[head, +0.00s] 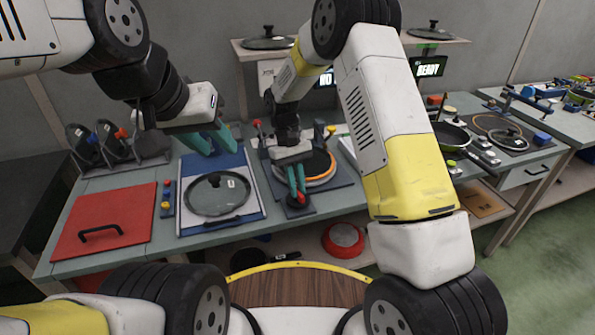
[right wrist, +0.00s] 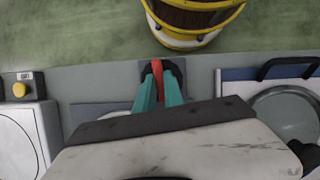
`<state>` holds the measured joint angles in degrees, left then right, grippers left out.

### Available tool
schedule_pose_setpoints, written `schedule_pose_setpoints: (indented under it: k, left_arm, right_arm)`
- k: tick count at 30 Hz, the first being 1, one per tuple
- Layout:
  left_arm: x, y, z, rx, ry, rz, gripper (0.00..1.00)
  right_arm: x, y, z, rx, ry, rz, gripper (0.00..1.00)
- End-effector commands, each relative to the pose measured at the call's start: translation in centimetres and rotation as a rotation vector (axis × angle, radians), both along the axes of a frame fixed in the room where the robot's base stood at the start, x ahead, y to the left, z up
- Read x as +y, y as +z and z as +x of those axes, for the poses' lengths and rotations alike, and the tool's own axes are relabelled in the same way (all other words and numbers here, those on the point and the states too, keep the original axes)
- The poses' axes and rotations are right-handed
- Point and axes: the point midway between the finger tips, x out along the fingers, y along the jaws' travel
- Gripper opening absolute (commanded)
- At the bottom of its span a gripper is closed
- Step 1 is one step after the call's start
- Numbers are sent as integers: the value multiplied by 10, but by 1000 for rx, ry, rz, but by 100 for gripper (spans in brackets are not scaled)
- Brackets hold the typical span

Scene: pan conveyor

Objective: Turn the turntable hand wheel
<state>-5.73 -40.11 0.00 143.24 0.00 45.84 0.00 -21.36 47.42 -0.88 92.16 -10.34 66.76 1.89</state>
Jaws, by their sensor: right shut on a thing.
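The turntable (head: 322,173), a dark disc with an orange ring, sits on a dark panel at the table's middle. In front of it is the hand wheel (head: 298,211), a small dark wheel with a red knob (head: 300,198). My right gripper (head: 297,192) points down at the wheel, its teal fingers shut on the red knob. In the right wrist view the red knob (right wrist: 157,72) shows between the fingers (right wrist: 160,80); the wheel is mostly hidden. My left gripper (head: 210,143) is open and empty above the back of the blue-framed panel.
A glass lid (head: 217,194) lies on the blue-framed panel (head: 186,222) left of the turntable. A red board (head: 130,222) with a black handle lies further left. Lids stand in a rack (head: 120,150) behind it. A pan (head: 450,135) sits at the right, partly behind my right arm.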

Motion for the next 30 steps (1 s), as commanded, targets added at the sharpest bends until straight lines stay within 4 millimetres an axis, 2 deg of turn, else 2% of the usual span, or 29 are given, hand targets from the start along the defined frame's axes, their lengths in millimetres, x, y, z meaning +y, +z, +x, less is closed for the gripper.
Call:
schedule_pose_setpoints:
  k: [16,17,19,20,30]
  left_arm:
    - [0,0,0,0,0,0,36]
    - [0,0,0,0,0,0,36]
    - [0,0,0,0,0,0,36]
    - [0,0,0,0,0,0,36]
    - [0,0,0,0,0,0,36]
  right_arm:
    - [0,0,1,-2,24,0,0]
    - [0,0,1,-2,24,0,19]
    - [0,0,1,-2,24,0,32]
    - [0,0,0,-2,24,0,35]
    - [1,3,1,-1,24,1,35]
